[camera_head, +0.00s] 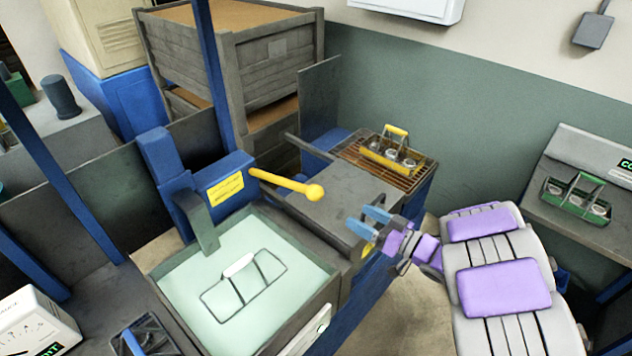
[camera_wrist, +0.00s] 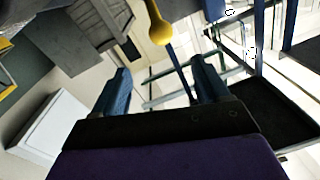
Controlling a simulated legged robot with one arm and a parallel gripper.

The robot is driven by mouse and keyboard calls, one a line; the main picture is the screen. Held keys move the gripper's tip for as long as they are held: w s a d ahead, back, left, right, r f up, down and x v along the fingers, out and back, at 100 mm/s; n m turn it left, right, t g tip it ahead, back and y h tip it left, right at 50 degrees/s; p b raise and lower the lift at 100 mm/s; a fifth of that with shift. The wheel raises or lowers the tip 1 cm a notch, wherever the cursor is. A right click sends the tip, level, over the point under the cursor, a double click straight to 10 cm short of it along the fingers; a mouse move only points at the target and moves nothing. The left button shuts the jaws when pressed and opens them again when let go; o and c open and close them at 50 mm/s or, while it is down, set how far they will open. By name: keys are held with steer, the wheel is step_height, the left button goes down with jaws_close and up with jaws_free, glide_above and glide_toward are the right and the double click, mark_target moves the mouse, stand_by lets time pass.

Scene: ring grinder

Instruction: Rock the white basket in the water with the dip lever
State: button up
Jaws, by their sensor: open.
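The dip lever (camera_head: 285,183) is a yellow bar with a round knob, reaching out to the right from a blue housing (camera_head: 200,180) with a yellow label. Its knob also shows in the wrist view (camera_wrist: 160,32), beyond my fingertips. The white basket (camera_head: 243,284) is a wire frame with a white grip, sitting in the pale green water of the tank (camera_head: 310,240). A grey hook arm hangs from the housing near the basket. My gripper (camera_head: 367,222) is open and empty, to the right of and below the knob in the head view, apart from it. It also shows in the wrist view (camera_wrist: 160,88).
A yellow-handled basket (camera_head: 398,152) holding several round parts stands on a grate behind the grey bench top (camera_head: 335,195). A green basket (camera_head: 575,200) sits on the right-hand bench. Wooden crates (camera_head: 245,70) and blue posts stand at the back left.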

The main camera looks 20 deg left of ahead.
mark_target(309, 189)
steer(key=b+x, duration=0.1)
steer(key=x, duration=0.4)
steer(key=b+x, duration=0.1)
steer(key=x, duration=0.5)
steer(key=b+x, duration=0.1)
steer(key=x, duration=0.5)
steer(key=shift+s+a+f, duration=0.15)
steer(key=shift+a+f, duration=0.15)
steer(key=shift+r, duration=0.1)
jaws_close()
